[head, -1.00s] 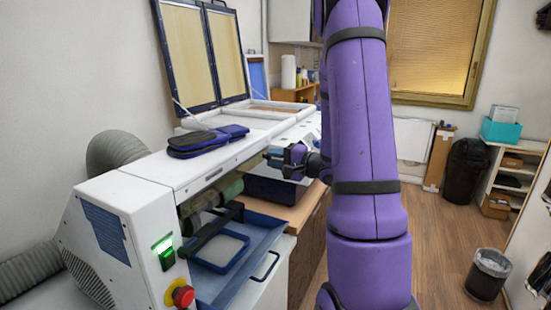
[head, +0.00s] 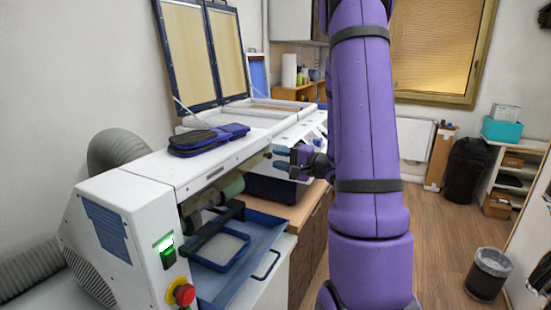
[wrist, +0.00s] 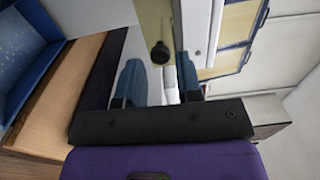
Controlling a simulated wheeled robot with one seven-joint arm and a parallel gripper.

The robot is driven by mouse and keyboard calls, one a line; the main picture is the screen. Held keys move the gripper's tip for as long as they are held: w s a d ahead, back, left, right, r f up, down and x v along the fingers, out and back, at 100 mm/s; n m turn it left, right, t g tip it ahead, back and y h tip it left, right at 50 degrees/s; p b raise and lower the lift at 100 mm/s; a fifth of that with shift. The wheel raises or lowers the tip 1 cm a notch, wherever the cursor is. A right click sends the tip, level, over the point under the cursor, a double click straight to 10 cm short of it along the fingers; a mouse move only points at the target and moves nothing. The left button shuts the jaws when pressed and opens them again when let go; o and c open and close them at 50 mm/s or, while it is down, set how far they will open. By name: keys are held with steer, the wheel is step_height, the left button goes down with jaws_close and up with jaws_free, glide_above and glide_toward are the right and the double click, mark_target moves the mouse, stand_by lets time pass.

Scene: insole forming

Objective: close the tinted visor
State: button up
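The tinted visor (head: 208,197) is a see-through olive panel along the front of the white machine, seen at a steep angle. Its far end is near my gripper. In the wrist view the visor (wrist: 154,18) shows as an olive strip with a dark round knob (wrist: 159,53) at its end. My gripper (head: 276,157) is in front of the machine's far end. In the wrist view my gripper (wrist: 159,75) has its two blue fingers apart, with the knob in line with the gap. I cannot tell how far beyond the fingertips the knob is. Nothing is held.
The white machine (head: 150,175) carries a blue-and-black pouch (head: 205,140) on top and a red stop button (head: 183,294) in front. A blue tray (head: 262,240) sticks out below the visor. A wooden counter (head: 302,209) lies beneath my gripper.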

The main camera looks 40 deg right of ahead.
steer(key=v, duration=0.9)
steer(key=shift+a, duration=0.1)
steer(key=s+a+r+n+g+y, duration=0.1)
steer(key=a+r+n+g+y, duration=0.3)
steer(key=a, duration=0.6)
steer(key=a+r+n+g+y, duration=0.1)
steer(key=a+n+g+y, duration=0.15)
steer(key=a+g, duration=0.55)
steer(key=s+a+r+n+h, duration=0.6)
steer(key=s+a+h, duration=0.3)
steer(key=s+h, duration=0.2)
steer(key=shift+a+r+n+h, duration=0.25)
steer(key=shift+n+h, duration=0.5)
steer(key=shift+n, duration=0.1)
